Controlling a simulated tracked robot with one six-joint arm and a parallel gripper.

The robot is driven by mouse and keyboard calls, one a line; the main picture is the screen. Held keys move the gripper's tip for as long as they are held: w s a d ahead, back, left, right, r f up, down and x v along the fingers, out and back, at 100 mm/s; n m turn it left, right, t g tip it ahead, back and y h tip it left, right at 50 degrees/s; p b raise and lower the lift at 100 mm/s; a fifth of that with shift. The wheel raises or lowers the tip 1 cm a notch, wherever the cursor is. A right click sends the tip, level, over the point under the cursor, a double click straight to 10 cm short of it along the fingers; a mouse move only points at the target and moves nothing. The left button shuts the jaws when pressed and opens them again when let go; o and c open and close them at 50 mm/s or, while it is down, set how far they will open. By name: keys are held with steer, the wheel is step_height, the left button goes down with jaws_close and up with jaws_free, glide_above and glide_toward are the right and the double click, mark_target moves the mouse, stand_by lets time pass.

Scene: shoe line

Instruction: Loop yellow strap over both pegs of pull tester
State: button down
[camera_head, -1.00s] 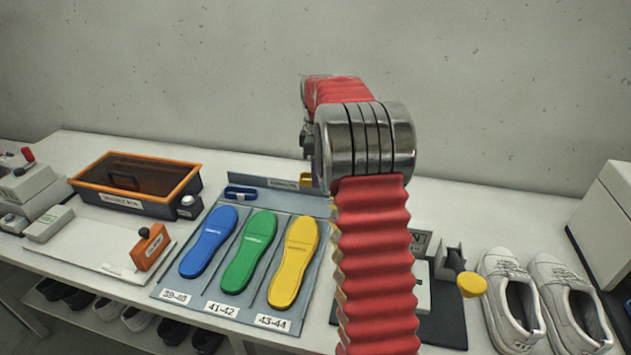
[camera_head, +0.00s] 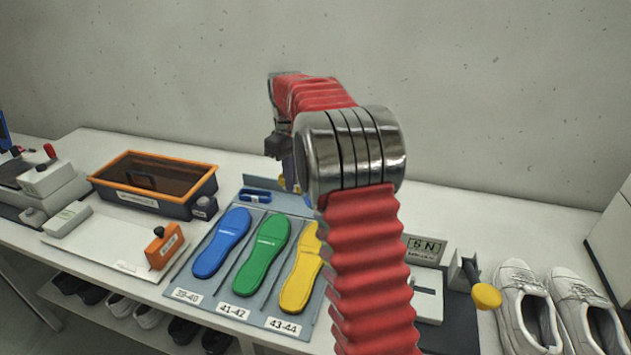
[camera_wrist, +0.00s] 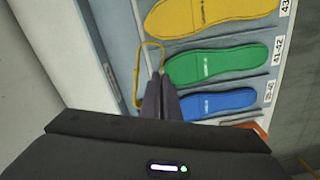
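The yellow strap (camera_wrist: 138,75) is a thin open loop at my fingertips in the wrist view. My gripper (camera_wrist: 162,78) has its dark fingers close together, overlapping the loop's edge, and looks shut on it. In the head view a small yellow bit of the strap (camera_head: 282,183) shows below my gripper (camera_head: 274,146), above the back of the insole board. The pull tester (camera_head: 430,295), with an N display (camera_head: 425,249) and a yellow-knobbed handle (camera_head: 487,296), stands right of my arm. My arm hides part of it, and I cannot make out its pegs.
The grey board holds blue (camera_head: 221,243), green (camera_head: 256,255) and yellow (camera_head: 301,272) insoles. A blue strap (camera_head: 257,195) lies behind them. An orange-rimmed bin (camera_head: 150,190) stands left; white shoes (camera_head: 528,315) stand right. The wall runs behind the bench.

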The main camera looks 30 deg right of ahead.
steer(key=a+r+m, duration=0.2)
steer(key=a+m, duration=0.2)
steer(key=a, duration=0.5)
steer(key=w+a+r+m, duration=0.1)
steer(key=a+r+m, duration=0.1)
steer(key=a, duration=0.8)
steer(key=shift+w+r+m, duration=0.2)
steer(key=shift+r+m, duration=0.2)
steer(key=shift+m, duration=0.5)
